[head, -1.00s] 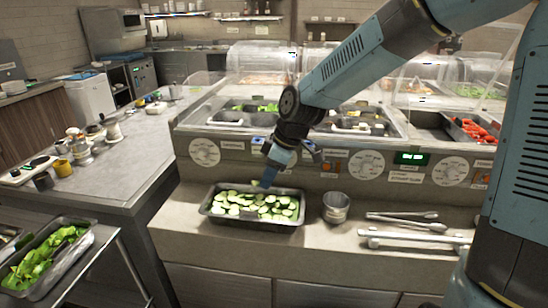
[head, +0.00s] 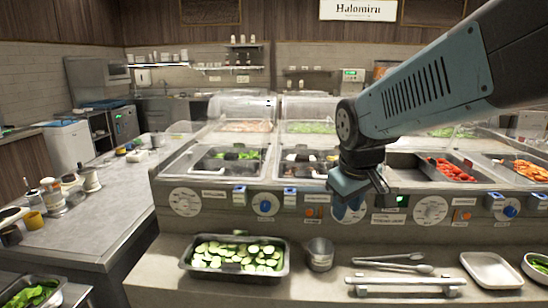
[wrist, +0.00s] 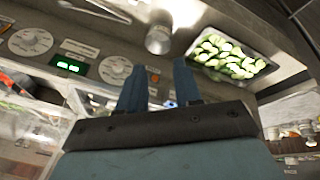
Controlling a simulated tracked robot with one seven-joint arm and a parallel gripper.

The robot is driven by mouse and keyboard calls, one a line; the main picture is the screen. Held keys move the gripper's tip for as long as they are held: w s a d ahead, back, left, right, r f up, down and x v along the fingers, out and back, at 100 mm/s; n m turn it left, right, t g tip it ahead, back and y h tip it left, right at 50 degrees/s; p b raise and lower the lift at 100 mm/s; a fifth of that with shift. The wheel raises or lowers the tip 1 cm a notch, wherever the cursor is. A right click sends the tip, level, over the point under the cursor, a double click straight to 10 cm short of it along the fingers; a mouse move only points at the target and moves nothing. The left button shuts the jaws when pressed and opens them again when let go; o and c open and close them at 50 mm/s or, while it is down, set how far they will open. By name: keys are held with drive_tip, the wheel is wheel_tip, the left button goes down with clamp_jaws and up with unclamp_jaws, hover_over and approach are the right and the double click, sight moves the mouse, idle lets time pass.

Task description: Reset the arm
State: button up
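My gripper (head: 352,203) hangs in front of the counter's control panel, above and to the right of the sliced-cucumber tray. In the wrist view, the two blue fingers of my gripper (wrist: 160,82) stand apart with a gap between them. Nothing is held between them. My arm reaches in from the upper right of the head view, bent at its wrist joint.
The cucumber tray (head: 186,262), a metal cup (head: 319,258), tongs (head: 400,266) and a white tray (head: 490,270) line the front ledge. A grey worktop (head: 100,215) extends left.

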drive_tip(key=s+d+r+m+t, duration=0.1)
drive_tip(key=s+d+r+m, duration=0.3)
drive_tip(key=s+d, duration=0.4)
drive_tip(key=shift+s+m, duration=0.6)
drive_tip(key=shift+m, duration=0.2)
